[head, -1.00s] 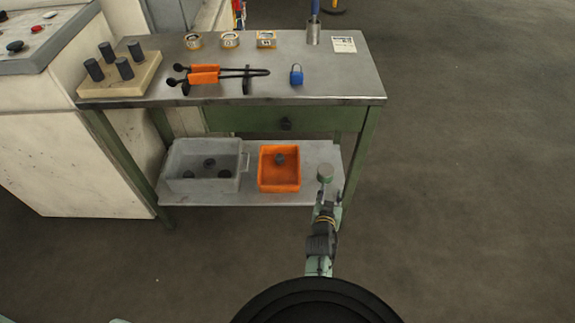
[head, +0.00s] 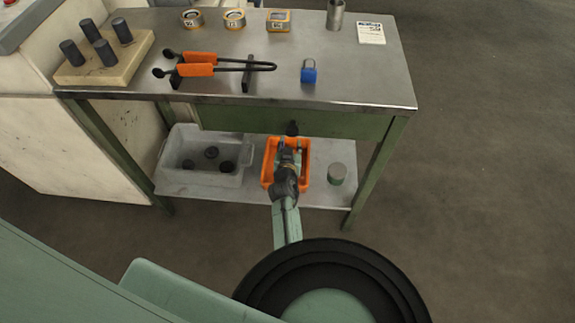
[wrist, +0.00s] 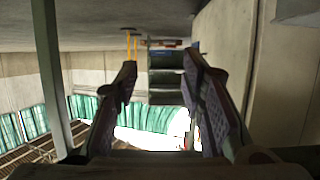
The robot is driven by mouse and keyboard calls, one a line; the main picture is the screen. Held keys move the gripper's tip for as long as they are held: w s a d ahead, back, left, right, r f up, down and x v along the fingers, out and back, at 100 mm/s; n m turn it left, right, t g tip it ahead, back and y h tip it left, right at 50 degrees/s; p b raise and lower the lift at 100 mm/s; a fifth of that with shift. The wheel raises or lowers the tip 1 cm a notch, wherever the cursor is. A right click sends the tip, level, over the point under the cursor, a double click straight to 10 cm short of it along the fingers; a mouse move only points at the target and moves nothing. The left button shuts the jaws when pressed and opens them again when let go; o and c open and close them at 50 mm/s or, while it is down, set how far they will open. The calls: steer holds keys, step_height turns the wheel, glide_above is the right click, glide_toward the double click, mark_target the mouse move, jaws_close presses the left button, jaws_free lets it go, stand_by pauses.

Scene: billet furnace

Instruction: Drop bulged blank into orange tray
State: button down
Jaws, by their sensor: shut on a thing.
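The orange tray (head: 266,178) stands on the lower shelf. My gripper (head: 289,150) reaches over it from the front and covers most of its inside.
A grey bin (head: 247,165) with several dark blanks stands left of the tray. The bench top (head: 225,85) overhangs the shelf (head: 325,197). Tongs (head: 225,66) and a blue padlock (head: 308,73) lie on top.

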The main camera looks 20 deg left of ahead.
steer(key=shift+f+b, duration=1.65)
steer(key=shift+f, duration=0.65)
steer(key=c, duration=1.3)
jaws_free()
steer(key=o, duration=0.3)
steer(key=shift+o, duration=0.2)
steer(key=shift+f, duration=0.1)
steer(key=v, duration=0.7)
steer(key=shift+s+r, duration=0.2)
steer(key=shift+d, duration=0.1)
